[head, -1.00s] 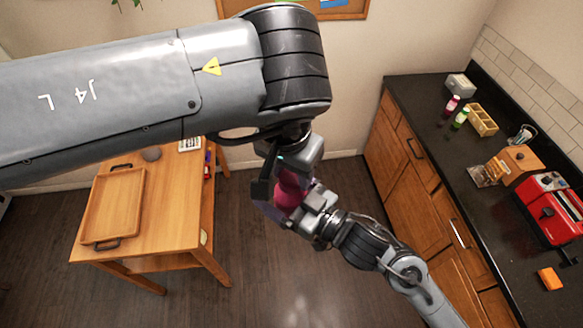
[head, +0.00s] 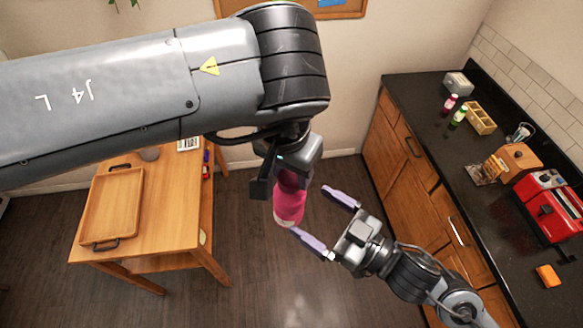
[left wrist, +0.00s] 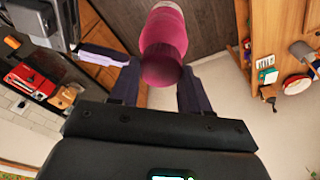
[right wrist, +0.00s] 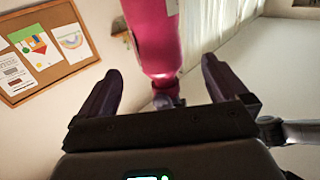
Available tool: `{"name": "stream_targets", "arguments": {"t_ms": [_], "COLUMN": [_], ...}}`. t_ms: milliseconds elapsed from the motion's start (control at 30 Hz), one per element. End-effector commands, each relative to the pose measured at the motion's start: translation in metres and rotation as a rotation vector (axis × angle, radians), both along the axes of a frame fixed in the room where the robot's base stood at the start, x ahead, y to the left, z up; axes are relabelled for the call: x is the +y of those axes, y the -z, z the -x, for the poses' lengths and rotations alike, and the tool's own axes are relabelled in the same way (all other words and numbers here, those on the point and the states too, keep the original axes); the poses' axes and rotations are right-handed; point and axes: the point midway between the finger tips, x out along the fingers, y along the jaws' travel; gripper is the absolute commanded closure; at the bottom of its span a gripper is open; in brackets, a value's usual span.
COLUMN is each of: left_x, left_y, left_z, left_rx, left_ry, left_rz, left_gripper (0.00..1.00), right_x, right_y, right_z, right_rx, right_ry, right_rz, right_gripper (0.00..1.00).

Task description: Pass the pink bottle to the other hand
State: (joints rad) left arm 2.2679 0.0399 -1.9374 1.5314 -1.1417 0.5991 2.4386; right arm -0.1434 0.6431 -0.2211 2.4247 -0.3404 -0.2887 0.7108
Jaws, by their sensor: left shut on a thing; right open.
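The pink bottle (head: 289,205) hangs in the air below my left gripper (head: 280,184), which is shut on its upper end. In the left wrist view the bottle (left wrist: 164,42) shows between the fingers of my left gripper (left wrist: 160,88). My right gripper (head: 325,220) is open and empty, just right of the bottle, its purple fingers spread apart. In the right wrist view the bottle (right wrist: 155,38) shows beyond the open fingers of my right gripper (right wrist: 160,82). The exact grip of the left fingers is partly hidden in the head view.
A wooden table with a tray (head: 137,205) stands at left. A dark counter (head: 440,115) at right holds two small bottles, a wooden box (head: 480,118), a red toaster (head: 553,208) and an orange block (head: 548,276). The floor under the grippers is clear.

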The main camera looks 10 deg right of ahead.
Motion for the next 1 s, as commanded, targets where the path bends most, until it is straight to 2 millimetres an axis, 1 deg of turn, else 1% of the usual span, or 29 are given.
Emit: {"name": "stream_targets", "arguments": {"t_ms": [100, 300, 367, 467, 567, 667, 700, 767, 800, 867, 900, 967, 1000], "left_x": [0.000, 0.000, 0.000, 0.000, 0.000, 0.000, 0.000, 0.000, 0.000, 0.000, 0.000, 0.000, 0.000], "left_y": [0.000, 0.000, 0.000, 0.000, 0.000, 0.000, 0.000, 0.000, 0.000, 0.000, 0.000, 0.000, 0.000], "left_z": [0.000, 0.000, 0.000, 0.000, 0.000, 0.000, 0.000, 0.000, 0.000, 0.000, 0.000, 0.000, 0.000], "left_rx": [-0.001, -0.001, -0.001, -0.001, -0.001, -0.001, -0.001, -0.001, -0.001, -0.001, -0.001, -0.001, -0.001], "left_ry": [0.000, -0.001, -0.001, -0.001, -0.001, -0.001, -0.001, -0.001, -0.001, -0.001, -0.001, -0.001, -0.001], "left_rz": [0.001, 0.000, 0.000, 0.000, 0.000, 0.000, 0.000, 0.000, 0.000, 0.000, 0.000, 0.000, 0.000], "left_gripper": [0.90, 0.90, 0.90, 0.90, 0.90, 0.90, 0.90, 0.90, 0.90, 0.90, 0.90, 0.90, 0.90], "right_x": [-0.009, -0.016, -0.020, -0.031, -0.052, -0.080, -0.092, -0.110, -0.121, -0.136, -0.142, -0.148, -0.151], "right_y": [0.001, 0.001, 0.004, 0.015, 0.030, 0.049, 0.059, 0.079, 0.093, 0.117, 0.132, 0.152, 0.164], "right_z": [0.009, 0.016, 0.015, 0.007, -0.005, -0.015, -0.017, -0.013, -0.007, 0.007, 0.018, 0.038, 0.051], "right_rx": [0.001, -0.012, -0.016, -0.014, 0.008, 0.067, 0.111, 0.200, 0.272, 0.396, 0.480, 0.602, 0.680], "right_ry": [0.001, 0.003, 0.022, 0.085, 0.189, 0.319, 0.372, 0.445, 0.487, 0.534, 0.551, 0.566, 0.569], "right_rz": [0.000, 0.017, 0.052, 0.141, 0.272, 0.415, 0.469, 0.547, 0.593, 0.655, 0.687, 0.718, 0.730], "right_gripper": [0.00, 0.00, 0.00, 0.00, 0.00, 0.00, 0.00, 0.00, 0.00, 0.00, 0.00, 0.00, 0.00]}}
